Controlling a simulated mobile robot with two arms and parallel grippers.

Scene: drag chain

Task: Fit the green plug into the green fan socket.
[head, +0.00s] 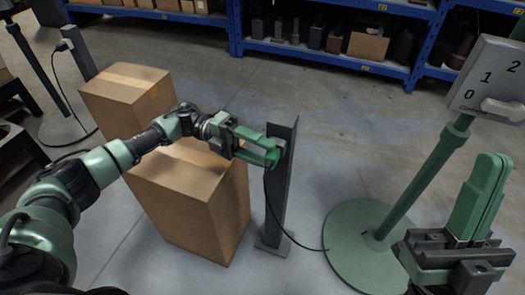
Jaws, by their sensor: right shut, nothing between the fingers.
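My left gripper (276,156) reaches in from the left to the upper part of a dark upright post (277,200). A small bright green piece, which looks like the green plug (271,158), shows at its fingertips, close against the post. I cannot tell whether the fingers grip it, nor whether it sits in a socket; the fingers hide the socket face. A thin black cable hangs from there to the floor. My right gripper (489,165) is at the lower right, its green fingers together, pointing up and empty.
A green stand with a round base (350,243) and a 0-1-2 switch panel (487,78) stands right of the post; the cable runs to its base. Cardboard boxes (190,205) stand left of the post, under my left arm. Blue shelves (315,55) line the back.

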